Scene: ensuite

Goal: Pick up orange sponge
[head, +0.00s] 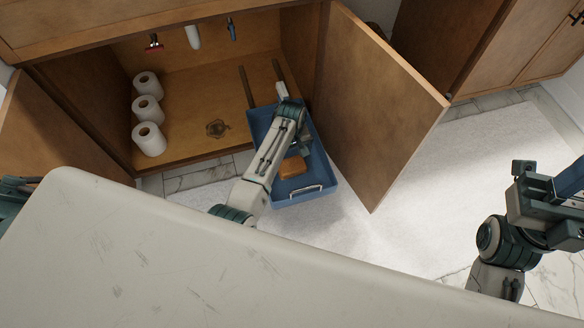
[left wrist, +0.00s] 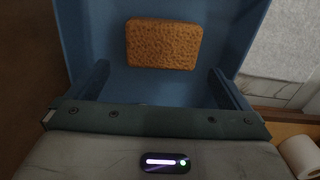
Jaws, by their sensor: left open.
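The orange sponge (head: 293,167) lies in a blue pull-out tray (head: 318,186) in front of the open cabinet. In the left wrist view the sponge (left wrist: 163,44) is a textured orange-brown block on the blue tray floor (left wrist: 92,25). My left gripper (head: 303,146) is over the tray, just beside the sponge on its cabinet side. In the left wrist view its fingers (left wrist: 159,80) are spread apart with nothing between them, and the sponge is beyond the tips. My right gripper (head: 545,190) is at the right edge, away from the tray; its jaws are not clear.
Several white toilet rolls (head: 148,108) stand on the cabinet floor at left. Open cabinet doors flank the tray, the right one (head: 385,105) close beside it. A pale countertop (head: 150,260) fills the lower left. A white rug (head: 480,150) lies on the floor at right.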

